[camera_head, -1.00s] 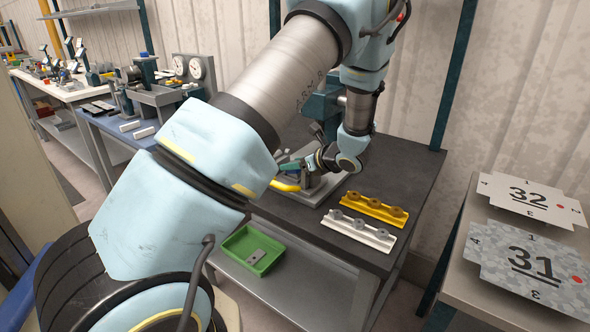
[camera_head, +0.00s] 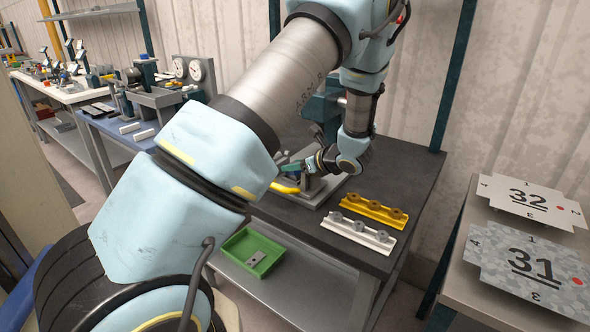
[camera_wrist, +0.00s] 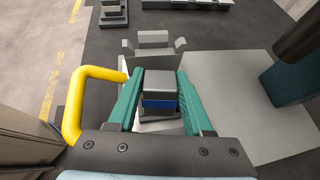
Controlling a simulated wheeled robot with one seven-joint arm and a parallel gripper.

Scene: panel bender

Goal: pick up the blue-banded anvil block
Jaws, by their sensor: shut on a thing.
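The blue-banded anvil block (camera_wrist: 160,88) is grey with a blue band across its face. In the wrist view it sits between the two green fingers of my gripper (camera_wrist: 158,100), which are shut on it. In the head view my gripper (camera_head: 290,168) is low over the panel bender's grey base plate (camera_head: 325,190), and the block is mostly hidden by my wrist. I cannot tell whether the block is clear of the surface under it.
A yellow handle (camera_wrist: 75,105) stands close to the left finger. A grey bracket (camera_wrist: 153,48) lies just beyond the block. A dark green column (camera_wrist: 290,80) rises at the right. Yellow (camera_head: 373,210) and white (camera_head: 358,232) racks stand at the bench front; a green tray (camera_head: 236,262) is on the shelf below.

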